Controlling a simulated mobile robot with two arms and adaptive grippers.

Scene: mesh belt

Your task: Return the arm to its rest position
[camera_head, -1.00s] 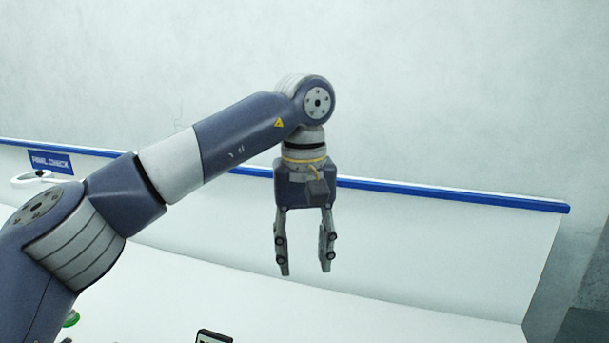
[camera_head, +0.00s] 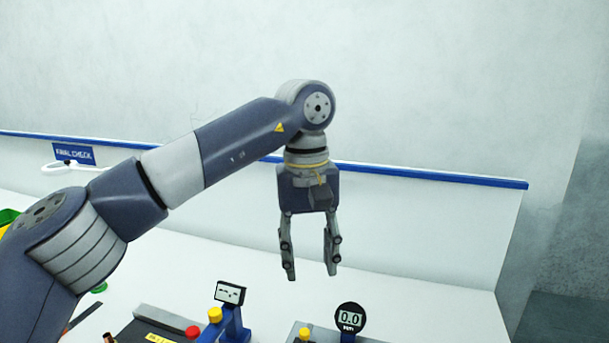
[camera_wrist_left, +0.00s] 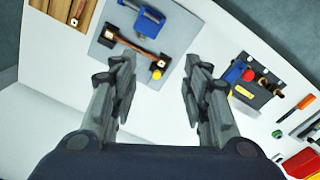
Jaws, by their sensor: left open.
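My left gripper (camera_head: 310,274) hangs with its fingers pointing down in the head view, above the white table (camera_head: 385,290). Its two fingers are apart with nothing between them. In the left wrist view the open fingers (camera_wrist_left: 155,80) show over the table, with bare white surface between them. My left arm comes in from the left and bends down at the wrist. My right gripper does not show in either view.
A gauge (camera_head: 349,320) reading 0.0 and a device with a small screen (camera_head: 229,293) stand at the front. A grey plate (camera_wrist_left: 112,42) carries a copper-coloured bar (camera_wrist_left: 130,46). A wooden tray (camera_wrist_left: 52,12) is beside it. A blue-edged back panel (camera_head: 430,205) stands behind.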

